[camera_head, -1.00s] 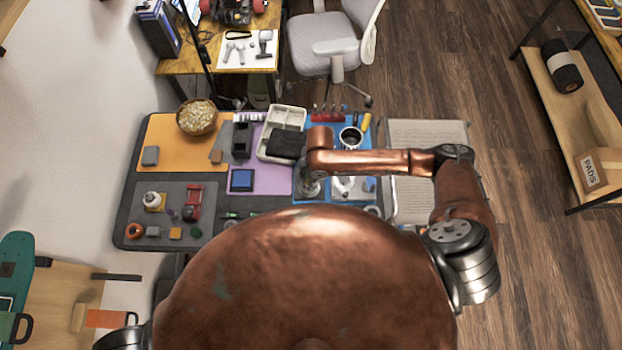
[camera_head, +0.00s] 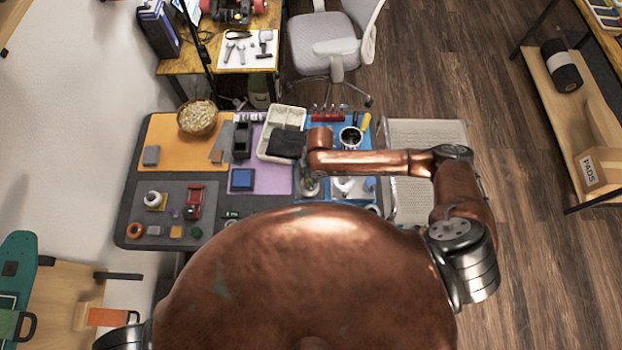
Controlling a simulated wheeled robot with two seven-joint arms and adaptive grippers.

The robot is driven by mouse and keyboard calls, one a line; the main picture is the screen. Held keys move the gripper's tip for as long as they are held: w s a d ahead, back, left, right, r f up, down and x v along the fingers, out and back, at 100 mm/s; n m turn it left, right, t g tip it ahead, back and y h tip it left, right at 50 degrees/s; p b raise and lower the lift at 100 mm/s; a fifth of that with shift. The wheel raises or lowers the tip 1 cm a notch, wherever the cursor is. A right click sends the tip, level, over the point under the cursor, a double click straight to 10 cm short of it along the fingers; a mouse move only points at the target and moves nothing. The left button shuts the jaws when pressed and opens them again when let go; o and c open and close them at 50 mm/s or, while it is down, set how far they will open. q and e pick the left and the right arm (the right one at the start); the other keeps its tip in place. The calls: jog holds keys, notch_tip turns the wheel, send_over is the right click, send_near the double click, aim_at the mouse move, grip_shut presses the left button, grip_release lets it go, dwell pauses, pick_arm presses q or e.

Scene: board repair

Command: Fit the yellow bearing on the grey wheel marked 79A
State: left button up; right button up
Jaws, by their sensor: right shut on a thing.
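My right arm reaches in from the right over the bench. Its gripper (camera_head: 312,186) points down near the edge between the purple and blue mats, partly hidden by its own wrist. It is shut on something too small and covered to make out. A pale grey-white wheel (camera_head: 152,198) sits on a tan block on the dark grey mat at the left. Its marking is too small to read, so I cannot tell whether it says 79A. I cannot make out the yellow bearing for sure. A small yellowish piece (camera_head: 175,232) lies in front of the wheel. My left gripper is out of view.
A bowl (camera_head: 197,117), a cream divided tray (camera_head: 270,143), a blue box (camera_head: 242,180) and a dark cup (camera_head: 350,138) stand around. My copper body hides the front.

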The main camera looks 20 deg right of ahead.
jog(key=shift+s+f+p, duration=0.2)
jog(key=shift+f+p, duration=0.1)
jog(key=shift+f, duration=0.05)
dwell(1.0)
jog(key=o, duration=1.2)
jog(key=shift+c, duration=0.2)
jog(key=shift+o, duration=0.6)
